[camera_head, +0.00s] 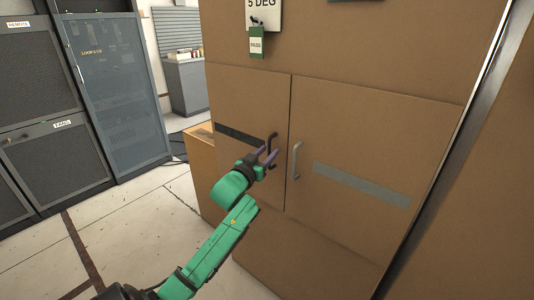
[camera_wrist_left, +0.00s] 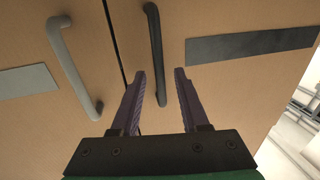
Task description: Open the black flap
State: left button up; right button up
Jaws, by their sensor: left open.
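The black flap is the left brown cabinet door (camera_head: 240,98), marked by a black strip (camera_head: 240,136) and a black bar handle (camera_head: 273,137). It looks shut, level with the door beside it. My left gripper (camera_head: 268,156) is open at the black handle. In the left wrist view, the black handle (camera_wrist_left: 155,45) runs between the two purple fingers of the left gripper (camera_wrist_left: 160,73), with a gap on each side. The black strip (camera_wrist_left: 250,44) is on the right there. I cannot tell how deep the handle sits between the fingers. My right gripper is not in view.
The neighbouring door has a grey handle (camera_head: 296,160) and grey strip (camera_head: 360,184), close right of the gripper. A green tag (camera_head: 256,43) hangs above the doors. Dark racks (camera_head: 115,90) stand at the left. Open floor (camera_head: 130,230) lies left of the cabinet.

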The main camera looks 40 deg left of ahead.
pick_arm(q)
grip_shut()
jog(key=shift+f, duration=0.1)
dwell(1.2)
